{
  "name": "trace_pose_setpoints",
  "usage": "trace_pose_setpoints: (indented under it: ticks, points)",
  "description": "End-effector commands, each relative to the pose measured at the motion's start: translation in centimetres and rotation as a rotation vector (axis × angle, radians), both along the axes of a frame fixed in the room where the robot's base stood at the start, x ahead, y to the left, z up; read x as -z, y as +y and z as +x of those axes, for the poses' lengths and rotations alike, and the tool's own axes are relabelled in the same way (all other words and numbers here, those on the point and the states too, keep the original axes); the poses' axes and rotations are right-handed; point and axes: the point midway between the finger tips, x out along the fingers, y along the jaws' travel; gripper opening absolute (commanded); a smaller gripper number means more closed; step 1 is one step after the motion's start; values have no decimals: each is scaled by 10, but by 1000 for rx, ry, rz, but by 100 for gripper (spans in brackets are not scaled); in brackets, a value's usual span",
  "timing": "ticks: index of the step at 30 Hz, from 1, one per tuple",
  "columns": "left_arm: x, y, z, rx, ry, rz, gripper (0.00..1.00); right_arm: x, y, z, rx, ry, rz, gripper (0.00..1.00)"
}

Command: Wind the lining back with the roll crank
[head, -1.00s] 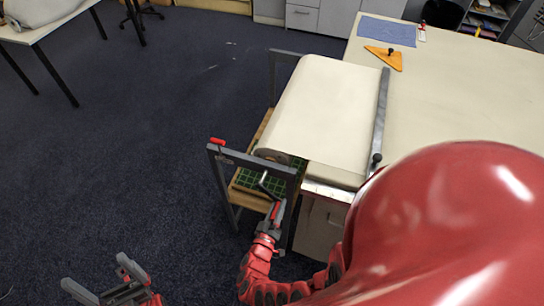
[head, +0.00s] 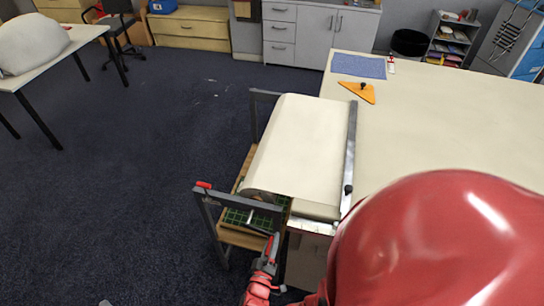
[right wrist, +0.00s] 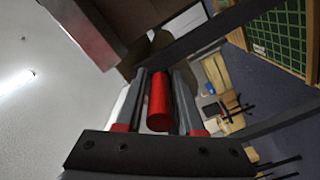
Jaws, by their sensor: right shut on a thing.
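The cream lining (head: 302,135) lies over the roll and reaches the near table edge. The roll's near end shows just above the grey rack frame (head: 233,202). The dark roll crank (head: 257,229) juts out at the rack's near side. My right gripper (head: 270,246) is at its handle. In the right wrist view the red crank handle (right wrist: 159,100) sits between the two grey fingers, which are shut on it. Only a grey tip of my left gripper (head: 105,303) shows at the bottom edge, so its jaws cannot be judged.
A grey metal bar (head: 349,160) with black knobs lies across the lining at the table edge. A red lever (head: 204,185) sits on the rack's left corner. An orange triangle (head: 359,92) and a blue cloth (head: 359,65) lie further back on the table (head: 455,125). Open floor is at left.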

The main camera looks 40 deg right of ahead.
Motion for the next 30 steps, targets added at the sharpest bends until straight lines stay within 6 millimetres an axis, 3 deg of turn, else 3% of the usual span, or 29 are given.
trace_pose_setpoints:
  ticks: [5,6,9,20,23,30]
  points:
    - [-1,0,0,0,0,0,100,-6,-1,5,-3,-16,-7,0]
    - [-1,0,0,0,0,0,100,-6,-1,5,-4,-17,-7,39]
    - [-1,0,0,0,0,0,100,-6,0,5,-4,-15,-7,57]
    - [0,0,0,0,0,0,100,-2,6,-1,-4,-7,-1,57]
    - [0,0,0,0,0,0,100,-1,18,-11,-3,-5,-1,57]
    - [8,0,0,0,0,0,100,2,68,-50,-5,-4,1,57]
